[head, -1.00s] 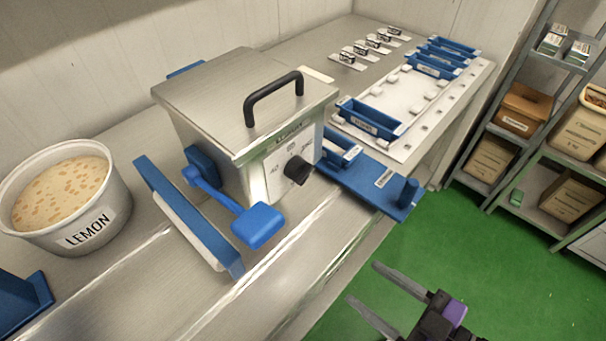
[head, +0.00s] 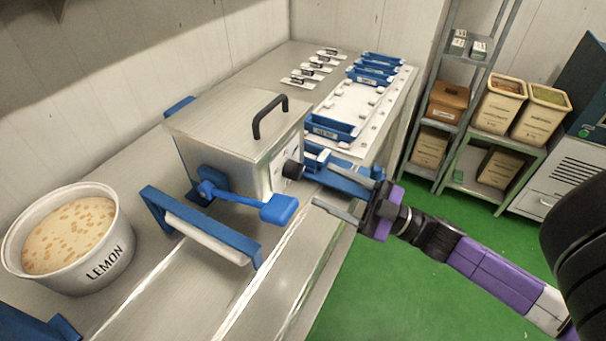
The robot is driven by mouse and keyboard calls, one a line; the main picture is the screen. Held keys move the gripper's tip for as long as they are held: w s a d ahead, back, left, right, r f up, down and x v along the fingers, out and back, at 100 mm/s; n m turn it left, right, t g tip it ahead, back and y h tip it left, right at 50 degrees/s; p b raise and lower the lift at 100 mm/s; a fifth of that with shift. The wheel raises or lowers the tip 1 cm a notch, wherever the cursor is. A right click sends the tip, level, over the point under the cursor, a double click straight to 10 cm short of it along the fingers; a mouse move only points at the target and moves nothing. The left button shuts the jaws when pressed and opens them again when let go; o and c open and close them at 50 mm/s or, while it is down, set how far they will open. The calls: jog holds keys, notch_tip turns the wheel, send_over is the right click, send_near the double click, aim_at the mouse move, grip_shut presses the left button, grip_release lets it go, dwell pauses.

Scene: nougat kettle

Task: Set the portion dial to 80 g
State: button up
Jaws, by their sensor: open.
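The portion dial is a black knob (head: 293,170) on the front face of the steel kettle box (head: 240,135). The markings around it are too small to read now, and the knob's pointer cannot be made out. My gripper (head: 328,188) is open and empty. It is to the right of the knob in the picture, with its fingers pointing left toward it and a visible gap between them. The fingers overlap part of the blue tray holder (head: 345,181) below the dial.
A blue lever (head: 276,208) sticks out left of the dial. A blue-framed roller (head: 205,238) and a LEMON tub (head: 70,240) stand further left. A white rack (head: 358,105) with blue trays lies behind. Green floor (head: 390,285) is clear at the front right.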

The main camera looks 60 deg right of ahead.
aim_at(301, 174)
jog(key=p+x, duration=0.1)
jog(key=x, duration=0.5)
jog(key=shift+s, duration=0.1)
jog(key=shift+c, duration=0.2)
grip_shut()
